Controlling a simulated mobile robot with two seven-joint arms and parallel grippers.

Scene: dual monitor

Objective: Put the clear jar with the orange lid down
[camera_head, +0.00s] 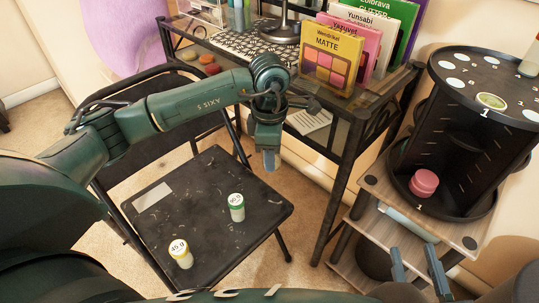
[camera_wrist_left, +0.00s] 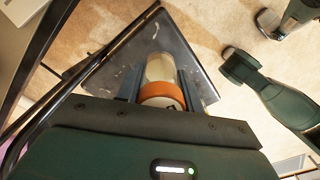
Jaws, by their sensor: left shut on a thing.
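My left gripper (camera_head: 268,160) hangs beside the far right edge of the black folding-chair seat (camera_head: 190,190) and in front of the desk. In the left wrist view, its fingers (camera_wrist_left: 160,92) are shut on the clear jar with the orange lid (camera_wrist_left: 162,96), lid towards the wrist. A dark surface shows behind the jar there; I cannot tell whether they touch. In the head view I cannot make out the jar. My right gripper (camera_head: 418,268) is empty at the lower right, its two fingers apart.
A green-labelled jar (camera_head: 236,208) and a yellow-lidded jar (camera_head: 180,255) stand on the seat. Palettes (camera_head: 332,60) and a keyboard (camera_head: 250,45) are on the desk. A black tiered stand (camera_head: 465,125) holding a pink jar (camera_head: 423,183) is at right.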

